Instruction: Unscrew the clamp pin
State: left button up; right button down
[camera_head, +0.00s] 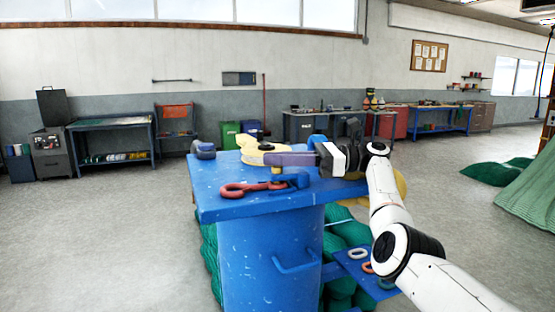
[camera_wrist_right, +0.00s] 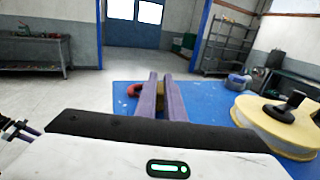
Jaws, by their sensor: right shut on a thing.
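My right gripper (camera_head: 272,159) reaches in from the right over the blue table top, its purple fingers level. In the right wrist view the fingers (camera_wrist_right: 163,82) are close together, with a small tan-yellow piece (camera_wrist_right: 160,84) between their tips. It appears to be the clamp pin; the fingers hide most of it. In the head view a yellowish bit (camera_head: 276,171) shows just below the fingers. My left gripper is not in view.
The blue table (camera_head: 225,207) stands on a blue drum-like base (camera_head: 270,255). A yellow disc with a black knob (camera_wrist_right: 275,122) sits behind the fingers. A lower blue shelf holds several rings (camera_head: 357,253). Green nets (camera_head: 342,225) lie around the base. The floor at left is clear.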

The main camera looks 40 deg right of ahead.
jog(key=shift+a+f, duration=0.1)
jog(key=shift+f, duration=0.25)
jog(key=c, duration=2)
grip_release()
jog(key=shift+o, duration=0.7)
jog(key=shift+r, duration=0.2)
